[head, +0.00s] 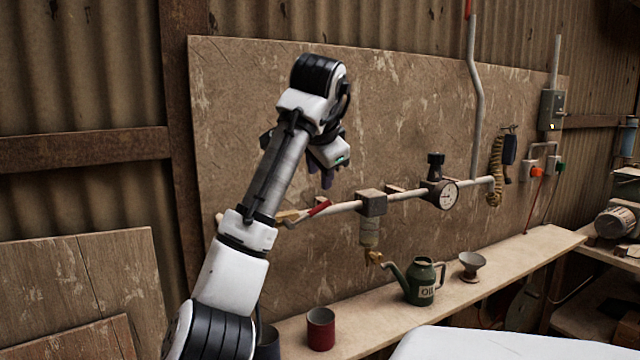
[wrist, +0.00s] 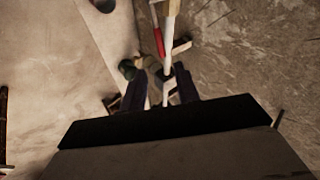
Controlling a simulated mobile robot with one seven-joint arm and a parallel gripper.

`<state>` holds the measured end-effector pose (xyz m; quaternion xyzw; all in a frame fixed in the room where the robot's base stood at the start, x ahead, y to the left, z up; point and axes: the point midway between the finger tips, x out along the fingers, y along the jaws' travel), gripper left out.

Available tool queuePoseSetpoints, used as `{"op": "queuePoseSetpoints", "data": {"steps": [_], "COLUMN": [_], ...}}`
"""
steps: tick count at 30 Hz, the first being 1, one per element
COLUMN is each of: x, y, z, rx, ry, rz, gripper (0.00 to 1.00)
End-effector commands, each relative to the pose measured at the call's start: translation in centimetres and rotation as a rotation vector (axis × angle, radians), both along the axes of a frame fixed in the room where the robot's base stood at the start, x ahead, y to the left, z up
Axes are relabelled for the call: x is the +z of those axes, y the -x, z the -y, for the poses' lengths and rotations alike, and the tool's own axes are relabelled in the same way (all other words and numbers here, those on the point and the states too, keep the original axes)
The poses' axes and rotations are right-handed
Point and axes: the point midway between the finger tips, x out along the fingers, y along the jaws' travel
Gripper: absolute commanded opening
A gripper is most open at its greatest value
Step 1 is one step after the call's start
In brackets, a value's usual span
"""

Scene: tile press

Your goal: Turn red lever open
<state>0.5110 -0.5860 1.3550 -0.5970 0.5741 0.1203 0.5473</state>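The red lever (head: 319,208) lies along the pale pipe (head: 342,207) that runs across the wooden board, left of a boxy fitting. In the wrist view the red lever (wrist: 158,41) shows as a thin red strip beside the pipe, beyond my fingertips. My gripper (head: 327,178) is above the lever and the pipe in the head view, apart from both. In the wrist view my gripper (wrist: 160,90) has its two dark fingers spread with a gap between them. Nothing is held. My arm partly hides the pipe's left end.
A filter with a brass tap (head: 371,240) hangs below the fitting. A round gauge (head: 445,194) is farther right on the pipe. A green oil can (head: 422,283), a red cup (head: 320,328) and a funnel (head: 472,265) stand on the shelf below.

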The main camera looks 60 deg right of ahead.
Motion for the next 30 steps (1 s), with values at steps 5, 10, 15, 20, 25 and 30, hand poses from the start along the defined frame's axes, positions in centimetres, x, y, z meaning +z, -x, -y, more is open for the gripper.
{"op": "queuePoseSetpoints", "data": {"steps": [5,10,15,20,25,30], "x": [0.1,0.0,0.3,1.5,2.1,0.5], "y": [0.0,0.3,2.8,5.9,7.5,7.4], "z": [0.0,0.2,2.5,4.7,4.7,2.9], "rx": [0.0,0.004,0.08,0.24,0.446,0.675], "ry": [0.0,0.016,0.189,0.503,0.824,1.096], "rz": [0.0,0.0,-0.013,-0.088,-0.215,-0.342], "gripper": [0.31,0.17,0.0,0.0,0.0,0.0]}}
